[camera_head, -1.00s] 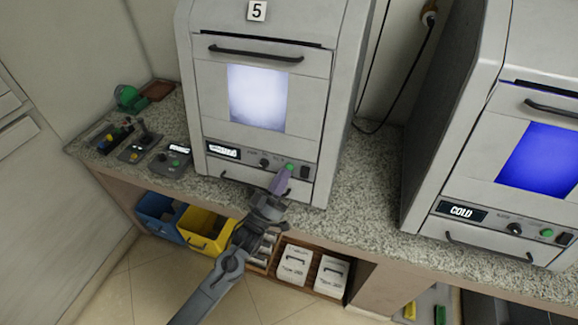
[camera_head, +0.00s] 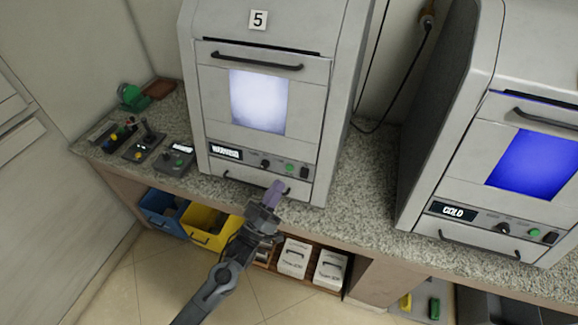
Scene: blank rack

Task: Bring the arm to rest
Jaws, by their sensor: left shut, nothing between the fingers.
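My left gripper (camera_head: 275,190) shows in the head view with its purple-grey fingers shut and empty. It is in front of the lower drawer of the machine marked 5 (camera_head: 314,110), below that machine's green button (camera_head: 290,168). The fingertips overlap the drawer handle in the picture; I cannot tell whether they touch it. The arm reaches in from the bottom left. The machine's window glows pale white and its small display (camera_head: 225,152) is lit, apparently reading "WARMING". My right gripper is not in view.
A second machine (camera_head: 440,130) at the right has a blue window and a display reading "COLD". Small control boxes (camera_head: 176,158) sit on the speckled counter (camera_head: 365,190) at left. Below are a blue bin (camera_head: 155,222), a yellow bin (camera_head: 200,240) and white boxes (camera_head: 294,258).

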